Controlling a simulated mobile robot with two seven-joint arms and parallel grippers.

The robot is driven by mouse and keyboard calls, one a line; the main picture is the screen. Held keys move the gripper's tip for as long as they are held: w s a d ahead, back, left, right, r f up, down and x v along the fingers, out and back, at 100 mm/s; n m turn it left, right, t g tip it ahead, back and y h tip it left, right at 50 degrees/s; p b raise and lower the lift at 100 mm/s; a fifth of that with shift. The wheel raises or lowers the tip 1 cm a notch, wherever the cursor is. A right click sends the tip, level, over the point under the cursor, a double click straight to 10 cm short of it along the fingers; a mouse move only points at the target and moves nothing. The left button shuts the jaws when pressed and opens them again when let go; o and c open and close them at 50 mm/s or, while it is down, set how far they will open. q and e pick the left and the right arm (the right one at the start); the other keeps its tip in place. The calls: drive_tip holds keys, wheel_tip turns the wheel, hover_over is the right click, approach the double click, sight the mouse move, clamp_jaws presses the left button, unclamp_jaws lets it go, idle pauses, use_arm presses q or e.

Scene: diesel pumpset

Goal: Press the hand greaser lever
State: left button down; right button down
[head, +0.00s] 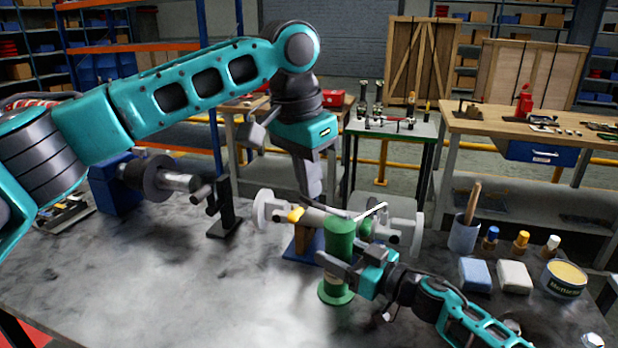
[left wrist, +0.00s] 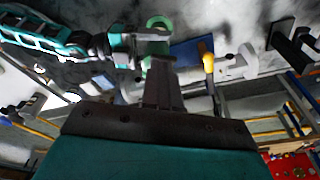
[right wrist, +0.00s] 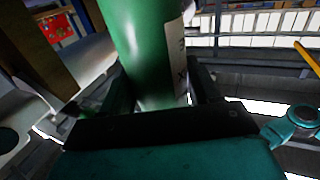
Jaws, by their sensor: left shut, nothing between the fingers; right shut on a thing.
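The green hand greaser (head: 340,238) stands on the near bench, a green cylinder with a wider foot. A thin pale lever (head: 368,213) runs across its top, with a bent right end. My right gripper (head: 345,268) is shut around the green body, which fills the right wrist view (right wrist: 145,45) between the fingers with a white label showing. My left gripper (head: 314,192) is shut and empty, pointing down just above and left of the greaser's top. In the left wrist view its fingers (left wrist: 160,75) end close by the greaser (left wrist: 158,48); whether they touch the lever I cannot tell.
Behind the greaser stands a grey-wheeled machine (head: 404,228) on a blue base, with a yellow handle (head: 296,215). A dark shaft assembly (head: 165,180) is at left. A cup (head: 464,233), small bottles, blocks and a tin (head: 564,280) stand at right. The front-left bench is clear.

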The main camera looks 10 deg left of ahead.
use_arm(q)
drive_tip(key=shift+s+f, duration=0.1)
drive_tip(key=shift+f, duration=0.05)
drive_tip(key=s+a+f+t+h, duration=0.1)
drive_tip(key=f+t+h, duration=0.2)
drive_tip(key=f, duration=0.2)
drive_tip(key=s+a+f+t+h, duration=0.2)
drive_tip(key=f+t+h, duration=0.1)
drive_tip(key=f, duration=0.3)
drive_tip(key=shift+s+a+f+t, duration=0.15)
drive_tip(key=shift+s+t, duration=0.1)
drive_tip(key=shift+t, duration=0.05)
idle(0.4)
idle(0.5)
